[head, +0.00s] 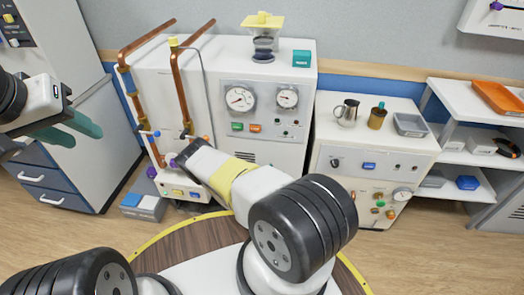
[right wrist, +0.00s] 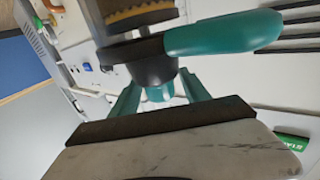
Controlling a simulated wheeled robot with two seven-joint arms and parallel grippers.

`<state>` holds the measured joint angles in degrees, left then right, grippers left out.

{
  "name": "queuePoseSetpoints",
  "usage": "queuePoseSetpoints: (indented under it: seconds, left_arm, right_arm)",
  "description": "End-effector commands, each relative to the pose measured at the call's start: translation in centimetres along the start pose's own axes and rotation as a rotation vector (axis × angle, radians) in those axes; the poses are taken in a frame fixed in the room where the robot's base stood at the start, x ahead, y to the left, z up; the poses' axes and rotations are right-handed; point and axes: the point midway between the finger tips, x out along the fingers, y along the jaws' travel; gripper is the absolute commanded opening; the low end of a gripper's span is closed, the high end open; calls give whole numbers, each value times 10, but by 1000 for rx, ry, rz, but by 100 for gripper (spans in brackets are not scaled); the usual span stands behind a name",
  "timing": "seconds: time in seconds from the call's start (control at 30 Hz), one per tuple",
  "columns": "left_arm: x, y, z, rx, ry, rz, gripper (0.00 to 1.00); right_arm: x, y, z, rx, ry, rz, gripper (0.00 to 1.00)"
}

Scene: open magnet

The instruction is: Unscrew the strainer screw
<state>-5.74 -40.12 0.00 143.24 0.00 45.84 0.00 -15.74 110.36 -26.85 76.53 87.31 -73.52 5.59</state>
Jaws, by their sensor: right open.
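In the right wrist view a dark fitting (right wrist: 150,62) with a ribbed gold ring (right wrist: 140,18) and a large teal handle (right wrist: 225,33) stands close ahead. A short teal end (right wrist: 160,93) shows below it. I cannot tell for sure which part is the strainer screw. My right gripper (right wrist: 160,97) is open, its teal fingers on either side of that teal end; contact is unclear. In the head view my own right arm hides this gripper, near the pipes. My left gripper (head: 77,133) is open and empty at the far left, away from the machine.
A white machine (head: 275,150) with gauges and copper pipes (head: 180,85) stands at the back. A lower cabinet (head: 370,160) carries a metal jug (head: 347,112) and a brass canister (head: 377,117).

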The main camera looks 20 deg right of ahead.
Motion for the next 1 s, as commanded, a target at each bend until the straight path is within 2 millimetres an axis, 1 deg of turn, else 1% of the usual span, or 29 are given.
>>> queuePoseSetpoints:
  seconds: [0.03, 0.1, 0.2, 0.47, 0.5, 0.57, 0.6, 0.77, 0.8, 1.0]
  left_arm:
    - [0, 0, 0, 0, 0, 0, 36]
    - [0, 0, 0, 0, 0, 0, 36]
    - [0, 0, 0, 0, 0, 0, 36]
    - [0, 0, 0, 0, 0, 0, 36]
    - [0, 0, 0, 0, 0, 0, 36]
    - [0, 0, 0, 0, 0, 0, 36]
    - [0, 0, 0, 0, 0, 0, 36]
    - [0, 0, 0, 0, 0, 0, 36]
    - [0, 0, 0, 0, 0, 0, 36]
    - [0, 0, 0, 0, 0, 0, 36]
  right_arm:
    - [7, 0, 0, 1, -1, 1, 54]
    - [14, 0, 0, 0, 0, 0, 54]
    - [20, 0, 0, -1, -1, 0, 54]
    - [23, 0, 0, -1, -2, -1, 54]
    - [22, 0, 0, -1, -2, -1, 52]
    - [22, 0, 0, 0, -2, -1, 41]
    - [22, 0, 0, 0, -2, -1, 33]
    - [22, 0, 0, 0, -1, -1, 1]
    - [22, 0, 0, 0, -1, -1, 0]
    - [22, -1, 0, 0, -1, -13, 0]
